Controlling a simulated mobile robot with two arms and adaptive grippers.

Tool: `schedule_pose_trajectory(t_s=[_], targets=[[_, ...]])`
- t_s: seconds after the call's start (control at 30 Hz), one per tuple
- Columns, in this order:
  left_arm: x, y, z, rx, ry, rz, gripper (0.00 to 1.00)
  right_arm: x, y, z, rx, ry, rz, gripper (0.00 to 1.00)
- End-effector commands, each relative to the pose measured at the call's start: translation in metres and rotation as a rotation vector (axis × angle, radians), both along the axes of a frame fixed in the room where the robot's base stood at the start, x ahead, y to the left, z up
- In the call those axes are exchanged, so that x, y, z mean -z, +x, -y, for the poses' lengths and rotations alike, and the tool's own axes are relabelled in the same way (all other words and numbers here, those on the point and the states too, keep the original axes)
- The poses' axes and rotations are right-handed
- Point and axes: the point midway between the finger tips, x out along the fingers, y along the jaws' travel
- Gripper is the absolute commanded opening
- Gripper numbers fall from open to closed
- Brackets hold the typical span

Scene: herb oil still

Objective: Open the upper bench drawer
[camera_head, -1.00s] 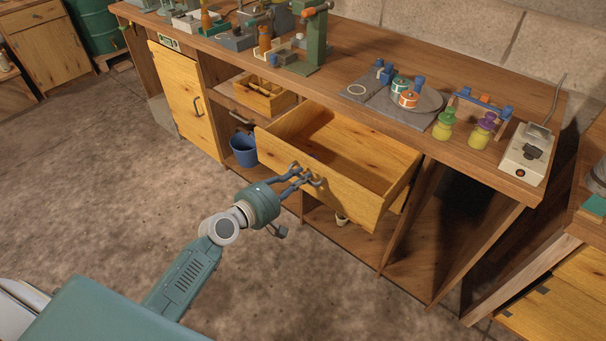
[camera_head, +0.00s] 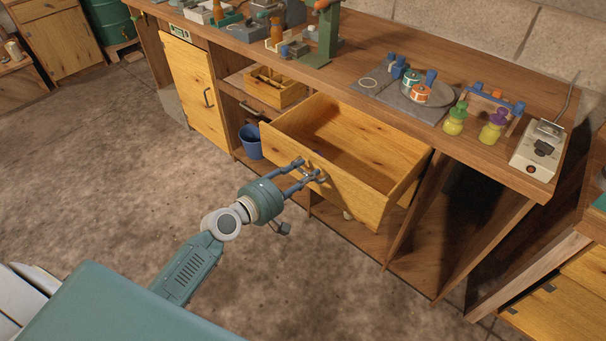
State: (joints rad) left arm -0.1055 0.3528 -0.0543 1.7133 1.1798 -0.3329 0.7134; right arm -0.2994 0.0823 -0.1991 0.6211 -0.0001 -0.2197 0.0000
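The upper bench drawer (camera_head: 334,187) is pulled well out of the wooden bench. Its pale yellow box is open on top, and the part of its inside that I see is empty. Its small metal handle (camera_head: 308,171) is on the front panel, partly hidden by my fingers. My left gripper (camera_head: 306,169) is at the handle, its two fingers spread apart with the handle between them. Whether they still touch it is too small to tell. My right gripper is not in view.
A blue bucket (camera_head: 251,141) stands under the bench, left of the drawer. A small wooden tray (camera_head: 276,92) sits on the shelf behind it. Bottles, a scale and other gear stand on the bench top (camera_head: 400,132). The floor in front is clear.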

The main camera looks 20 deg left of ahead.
Motion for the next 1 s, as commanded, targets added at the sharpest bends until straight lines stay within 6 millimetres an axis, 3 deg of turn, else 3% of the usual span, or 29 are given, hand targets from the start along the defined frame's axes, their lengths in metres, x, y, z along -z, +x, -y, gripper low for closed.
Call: schedule_pose_trajectory(t_s=[0.27, 0.7, 1.0], targets=[[-0.003, -0.015, -0.006, -0.002, 0.002, 0.000, 0.36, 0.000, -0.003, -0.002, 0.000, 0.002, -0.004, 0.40], [-0.020, -0.095, -0.035, 0.002, 0.003, -0.003, 0.36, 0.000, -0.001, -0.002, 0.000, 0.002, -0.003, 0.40], [-0.025, -0.111, -0.040, 0.000, 0.000, -0.001, 0.36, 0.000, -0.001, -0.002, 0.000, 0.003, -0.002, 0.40]])
